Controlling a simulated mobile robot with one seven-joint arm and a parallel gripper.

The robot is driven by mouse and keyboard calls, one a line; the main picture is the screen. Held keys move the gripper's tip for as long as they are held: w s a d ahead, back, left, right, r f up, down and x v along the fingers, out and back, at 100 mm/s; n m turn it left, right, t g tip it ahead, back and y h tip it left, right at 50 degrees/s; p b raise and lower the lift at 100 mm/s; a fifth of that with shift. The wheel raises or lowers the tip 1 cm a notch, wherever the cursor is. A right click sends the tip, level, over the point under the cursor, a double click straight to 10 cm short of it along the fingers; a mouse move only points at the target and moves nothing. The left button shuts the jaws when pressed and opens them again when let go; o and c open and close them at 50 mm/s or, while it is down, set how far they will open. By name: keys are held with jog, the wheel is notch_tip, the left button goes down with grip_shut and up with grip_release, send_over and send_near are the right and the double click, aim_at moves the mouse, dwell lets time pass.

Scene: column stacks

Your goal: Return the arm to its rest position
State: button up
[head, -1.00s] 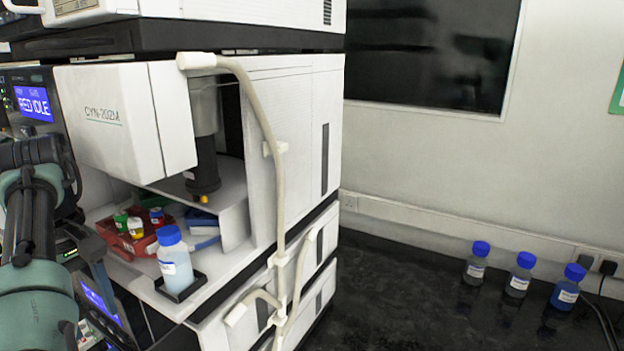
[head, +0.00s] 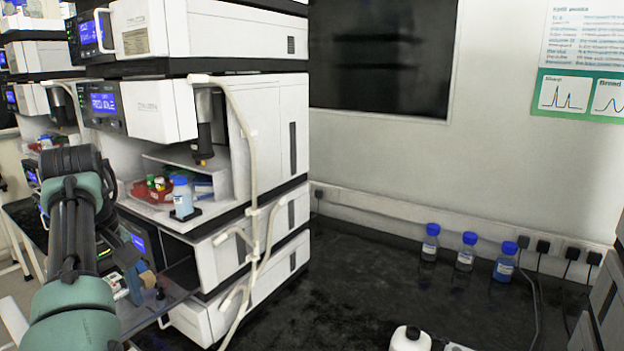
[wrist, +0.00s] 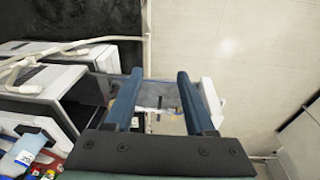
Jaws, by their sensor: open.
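My arm (head: 75,250) reaches up the left side of the head view, in front of the instrument stack. My gripper (head: 148,280) shows only in part there, low beside a pulled-out panel. In the wrist view, my gripper (wrist: 158,78) has its two blue fingers wide apart. Nothing is held between them. A thin, see-through panel (wrist: 154,86) shows beyond the fingers; I cannot tell how far below them it lies.
The instrument stack (head: 250,130) has a hose down its front. A bottle (head: 182,197) and a red tray (head: 150,195) sit in its bay. Blue-capped bottles (head: 466,252) stand by the wall. A white bottle (head: 410,339) is at the front. The dark bench (head: 350,280) between is mostly clear.

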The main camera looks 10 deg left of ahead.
jog(key=w+a+t+y, duration=0.1)
jog(key=w+t, duration=0.1)
jog(key=w, duration=0.3)
jog(key=w+d+r+m+t+y, duration=0.4)
jog(key=w+d+r+t, duration=0.3)
jog(key=w+r, duration=0.3)
jog(key=s+d+r+m+t, duration=0.2)
jog(key=d+r+t, duration=0.2)
jog(key=d+r, duration=0.35)
jog(key=s+d+r+m+t+p, duration=0.1)
jog(key=s+d+r+m+t, duration=0.1)
jog(key=s+d+r+t, duration=0.3)
jog(key=s+d+r+m+t, duration=0.1)
jog(key=s+d+r+t, duration=0.1)
jog(key=d+r, duration=0.45)
jog(key=s+d+r+m+t+h, duration=0.2)
jog(key=s+d, duration=0.3)
jog(key=s, duration=0.3)
jog(key=s+d+r+m+t+h, duration=0.2)
jog(key=s+d+r+t+h, duration=0.2)
jog(key=s, duration=0.4)
jog(key=d+r, duration=0.1)
jog(key=d, duration=0.1)
jog(key=shift+s+d+r, duration=0.2)
jog(key=shift+d+r, duration=0.1)
jog(key=shift+a, duration=0.15)
